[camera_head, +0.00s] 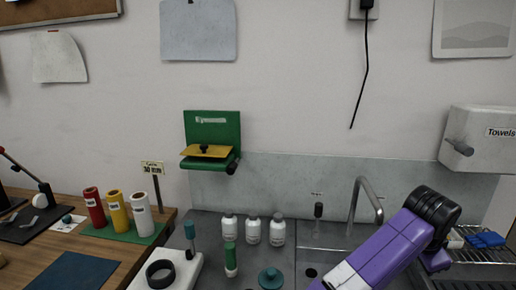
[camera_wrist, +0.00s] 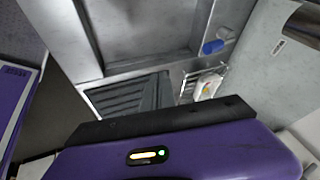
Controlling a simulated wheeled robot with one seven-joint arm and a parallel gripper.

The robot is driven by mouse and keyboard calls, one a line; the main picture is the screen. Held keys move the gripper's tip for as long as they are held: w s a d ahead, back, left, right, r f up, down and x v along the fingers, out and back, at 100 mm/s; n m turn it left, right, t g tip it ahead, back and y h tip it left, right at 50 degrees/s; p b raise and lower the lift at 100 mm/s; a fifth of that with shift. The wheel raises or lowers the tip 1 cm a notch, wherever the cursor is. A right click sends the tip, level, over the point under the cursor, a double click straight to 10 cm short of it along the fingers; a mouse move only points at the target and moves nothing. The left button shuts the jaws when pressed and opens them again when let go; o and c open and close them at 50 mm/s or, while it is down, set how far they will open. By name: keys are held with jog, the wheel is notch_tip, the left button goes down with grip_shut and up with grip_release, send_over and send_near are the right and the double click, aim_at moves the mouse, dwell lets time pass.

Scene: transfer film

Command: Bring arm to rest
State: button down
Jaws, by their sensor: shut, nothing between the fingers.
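My purple arm (camera_head: 385,250) reaches up from the bottom edge at the right of the head view, in front of the sink counter. Its bend with black rings is close to the tap, and the fingertips cannot be made out there. In the wrist view my gripper (camera_wrist: 165,120) shows as a purple housing with a dark bar along its edge. It is shut and empty, above the sink area. A small yellow and green light shows on the housing.
A curved tap (camera_head: 364,190) stands left of my arm. A wire rack (camera_head: 480,256) with a blue item (camera_head: 486,239) is at right, under a towel dispenser (camera_head: 482,140). Several white bottles, a green tube (camera_head: 230,260) and coloured rolls stand left. The wrist view shows a metal basin (camera_wrist: 135,35).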

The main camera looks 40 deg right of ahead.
jog(key=w+d+r+n+t+h, duration=0.1)
jog(key=w+d+r+n+h, duration=0.15)
jog(key=d+r+h, duration=0.4)
jog(key=w+d+r+n+t+h, duration=0.1)
jog(key=r+n+h, duration=0.3)
jog(key=r, duration=0.5)
jog(key=w+a+r+n+t, duration=0.3)
jog(key=w+a+n+t, duration=1)
jog(key=a, duration=0.3)
jog(key=s+a+f+n+t+y, duration=0.1)
jog(key=a+f+n+t+y, duration=0.2)
jog(key=a, duration=0.4)
jog(key=s+a+f+n+t+y+b, duration=0.1)
jog(key=s+a+f+n+y, duration=0.1)
jog(key=a+f+y, duration=0.4)
jog(key=s+a+f+n+t+y, duration=0.1)
jog(key=a+f+n+t+y, duration=0.15)
jog(key=a, duration=0.55)
jog(key=s+a+f+g+y, duration=0.2)
jog(key=s+a+f, duration=0.4)
jog(key=s, duration=0.3)
jog(key=s+a+f+m+g+y, duration=0.1)
jog(key=s+a+f+g+y, duration=0.1)
jog(key=s+a+f+g, duration=0.2)
jog(key=s+a+f+b, duration=0.1)
jog(key=s+a+f, duration=0.2)
jog(key=s, duration=0.3)
jog(key=shift+s+a+y, duration=0.25)
jog(key=shift+a+y, duration=0.15)
jog(key=shift+a, duration=0.1)
